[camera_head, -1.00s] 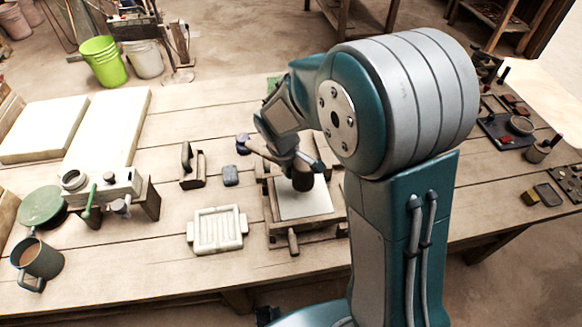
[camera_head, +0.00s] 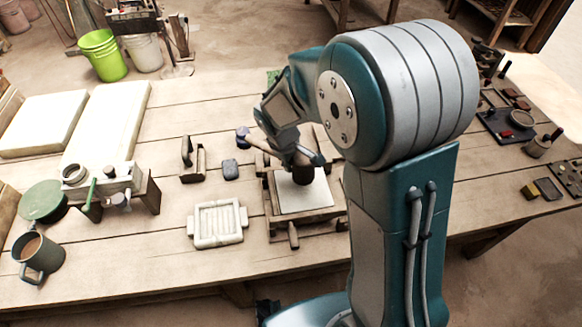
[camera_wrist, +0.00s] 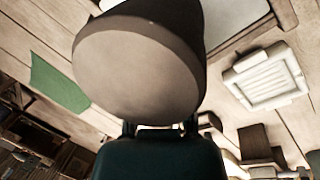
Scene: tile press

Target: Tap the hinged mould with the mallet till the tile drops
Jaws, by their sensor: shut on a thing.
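My gripper (camera_head: 296,152) is shut on the mallet, whose pale handle (camera_head: 262,145) sticks out to the left. The mallet's dark head (camera_head: 302,173) shows over the mould in the head view. Its large round face (camera_wrist: 138,75) fills the middle of the wrist view. The hinged mould (camera_head: 268,206) is a wooden frame with a flat white panel and a short handle (camera_head: 293,236) at the front. Whether the head touches the panel I cannot tell. The arm hides the mould's right and back parts. I cannot make out a separate tile.
A pale slatted tray (camera_head: 240,232) lies left of the mould and also shows in the wrist view (camera_wrist: 290,91). A grey-blue block (camera_head: 230,170) and a wooden tool (camera_head: 192,162) lie behind it. A mug (camera_head: 38,258) stands far left. The front middle table is clear.

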